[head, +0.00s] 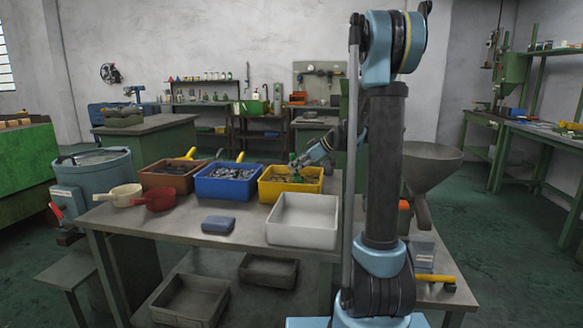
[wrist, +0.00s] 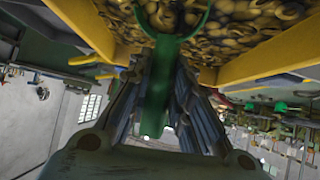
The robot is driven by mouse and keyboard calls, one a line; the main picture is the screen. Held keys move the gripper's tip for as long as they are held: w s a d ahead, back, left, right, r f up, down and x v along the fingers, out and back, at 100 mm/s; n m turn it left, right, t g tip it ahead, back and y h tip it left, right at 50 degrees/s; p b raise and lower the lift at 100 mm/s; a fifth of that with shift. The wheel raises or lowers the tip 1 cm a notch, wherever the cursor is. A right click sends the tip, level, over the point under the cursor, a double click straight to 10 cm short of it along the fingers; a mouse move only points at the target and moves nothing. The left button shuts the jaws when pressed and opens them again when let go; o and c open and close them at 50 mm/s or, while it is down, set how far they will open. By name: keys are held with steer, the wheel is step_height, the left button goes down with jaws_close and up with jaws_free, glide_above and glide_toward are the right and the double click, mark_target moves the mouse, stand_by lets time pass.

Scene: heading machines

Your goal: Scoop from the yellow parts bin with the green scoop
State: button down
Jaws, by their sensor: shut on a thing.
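The yellow parts bin (head: 313,187) stands on the workbench near the far edge, full of small brass-coloured parts. In the wrist view the bin's wall (wrist: 264,65) and the parts (wrist: 240,28) fill the top. My gripper (head: 298,168) is over the bin. In the wrist view my gripper (wrist: 160,85) is shut on the green scoop (wrist: 158,95), whose handle runs between the fingers. The scoop's round end is at the parts, with some parts showing inside its rim. How deep it sits is hard to tell. In the head view the scoop (head: 292,157) shows only as a small green patch.
A blue bin (head: 227,187) and a brown bin (head: 160,181) stand left of the yellow bin. An empty white bin (head: 302,235) is in front. A grey funnel (head: 432,165) is right.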

steer(key=shift+d, duration=0.35)
steer(key=shift+a+f+h, duration=0.15)
steer(key=shift+a+h, duration=0.2)
steer(key=shift+h, duration=0.15)
steer(key=h, duration=0.1)
steer(key=a+f+n+h, duration=0.1)
steer(key=h, duration=0.1)
steer(key=a+h, duration=0.1)
steer(key=h, duration=0.1)
steer(key=shift+s+f, duration=0.1)
steer(key=shift+f, duration=0.15)
step_height(320, 180, up, 11)
steer(key=a+h, duration=0.2)
steer(key=shift+n, duration=0.3)
steer(key=shift+s+r, duration=0.1)
